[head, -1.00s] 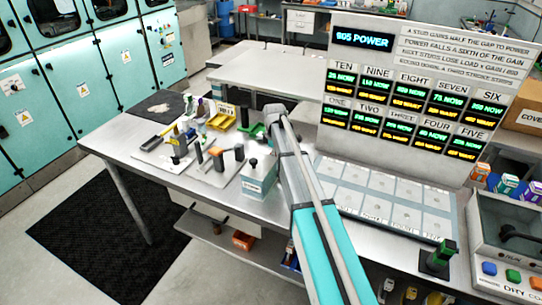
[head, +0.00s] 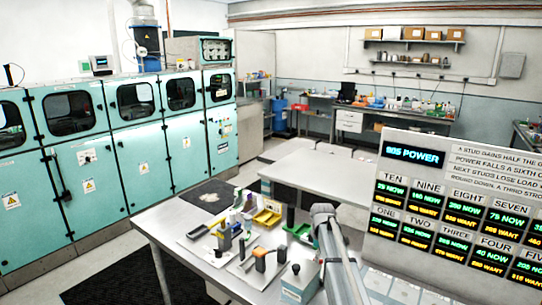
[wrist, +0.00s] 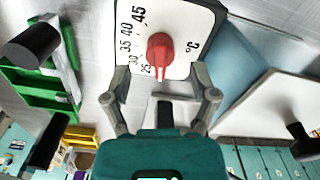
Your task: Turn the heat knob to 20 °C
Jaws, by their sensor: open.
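The red heat knob (wrist: 160,50) sits on a white dial plate (wrist: 178,18) in the wrist view. Printed numbers from 25 to 45 curve along its left side, with °C at the right. The knob's narrow end points down, just right of the 25 mark. Any 20 mark is not readable here. My gripper (wrist: 160,82) is open, its two fingers apart on either side of the knob's lower end, with nothing held. In the head view my arm reaches over the bench, and its end hides the gripper and the dial.
A bench (head: 165,232) holds several tools, a yellow tray (head: 266,217) and a teal box (head: 299,284) near my arm. A green holder (wrist: 40,92) and black cylinders lie left in the wrist view. A display board (head: 450,205) stands right of my arm.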

